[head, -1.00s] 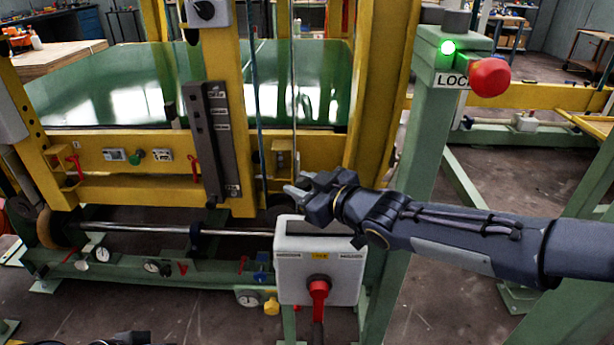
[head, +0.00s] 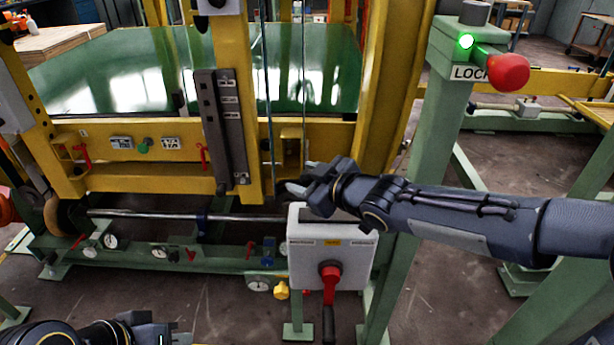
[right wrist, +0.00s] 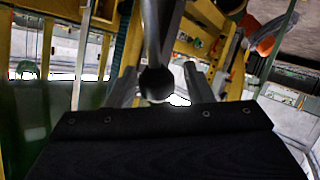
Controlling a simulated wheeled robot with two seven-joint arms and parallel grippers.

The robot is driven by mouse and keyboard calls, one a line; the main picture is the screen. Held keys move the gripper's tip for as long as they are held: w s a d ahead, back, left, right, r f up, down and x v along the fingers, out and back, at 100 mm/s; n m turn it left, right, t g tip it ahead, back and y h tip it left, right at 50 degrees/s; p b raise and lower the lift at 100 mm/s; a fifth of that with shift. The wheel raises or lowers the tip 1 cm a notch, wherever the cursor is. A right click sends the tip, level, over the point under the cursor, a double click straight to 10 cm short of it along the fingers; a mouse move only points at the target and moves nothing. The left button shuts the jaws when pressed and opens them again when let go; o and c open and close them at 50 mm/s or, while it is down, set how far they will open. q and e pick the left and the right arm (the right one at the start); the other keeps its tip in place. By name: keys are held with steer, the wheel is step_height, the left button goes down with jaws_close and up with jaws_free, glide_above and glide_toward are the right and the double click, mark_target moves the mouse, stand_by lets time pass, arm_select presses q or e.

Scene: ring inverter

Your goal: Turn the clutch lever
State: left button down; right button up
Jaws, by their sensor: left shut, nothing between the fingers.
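A red lever with a dark grip (head: 329,290) hangs down from the front of a grey box (head: 305,262). I cannot tell from its labels whether this is the clutch lever. My right gripper (head: 300,178) is open above the box's top left, beside the yellow frame. In the right wrist view its fingers (right wrist: 160,85) stand apart, with a grey rod ending in a dark ball (right wrist: 156,83) between them in the picture. I cannot tell whether they touch it. My left gripper (head: 176,338) is shut and empty at the bottom left, partly cut off.
A yellow frame (head: 120,183) surrounds a green glossy plate (head: 115,75). A steel shaft (head: 170,214) and several gauges lie low on the left. A green post (head: 440,130) with a LOCK label and red knob (head: 508,71) stands to the right.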

steer(key=shift+r, duration=0.1)
steer(key=shift+d+r, duration=0.1)
steer(key=shift+d, duration=0.05)
steer(key=p+v, duration=0.4)
steer(key=v, duration=0.3)
steer(key=shift+s, duration=0.25)
steer(key=shift+d, duration=0.15)
